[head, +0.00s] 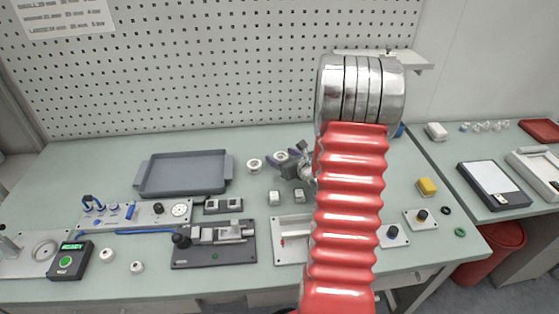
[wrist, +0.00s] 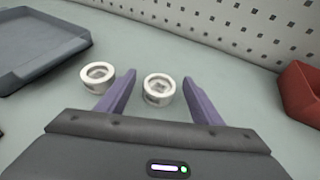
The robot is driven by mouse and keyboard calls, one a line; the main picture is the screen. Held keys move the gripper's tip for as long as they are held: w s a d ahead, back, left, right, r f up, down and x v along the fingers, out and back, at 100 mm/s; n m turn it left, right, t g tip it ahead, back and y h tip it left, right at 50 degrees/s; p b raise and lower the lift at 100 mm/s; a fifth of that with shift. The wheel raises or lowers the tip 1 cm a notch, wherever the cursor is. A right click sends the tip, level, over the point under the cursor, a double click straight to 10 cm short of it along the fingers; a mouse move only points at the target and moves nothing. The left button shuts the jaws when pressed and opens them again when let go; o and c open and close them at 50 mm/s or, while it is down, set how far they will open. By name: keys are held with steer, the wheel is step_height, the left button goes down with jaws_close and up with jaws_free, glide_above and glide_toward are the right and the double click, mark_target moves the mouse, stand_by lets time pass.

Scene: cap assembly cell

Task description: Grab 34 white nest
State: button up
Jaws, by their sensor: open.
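Two white round nests stand on the green table near the pegboard. In the wrist view one nest (wrist: 159,88) lies between my open purple fingers, with space on both sides. The other nest (wrist: 98,77) stands just outside my left finger. In the head view they show as the left nest (head: 254,165) and the right nest (head: 281,156), which is partly behind my gripper (head: 290,159). My gripper (wrist: 160,82) is open and empty. Any size marking on the nests is too small to read.
A grey tray (head: 185,172) lies left of the nests and also shows in the wrist view (wrist: 40,50). A red bin (wrist: 301,92) stands to the right. The pegboard (head: 220,60) closes off the back.

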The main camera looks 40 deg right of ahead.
mark_target(280, 157)
steer(key=shift+x, duration=1.05)
steer(key=c, duration=1.1)
steer(key=shift+r, duration=0.1)
steer(key=shift+c, duration=0.2)
step_height(280, 157, up, 10)
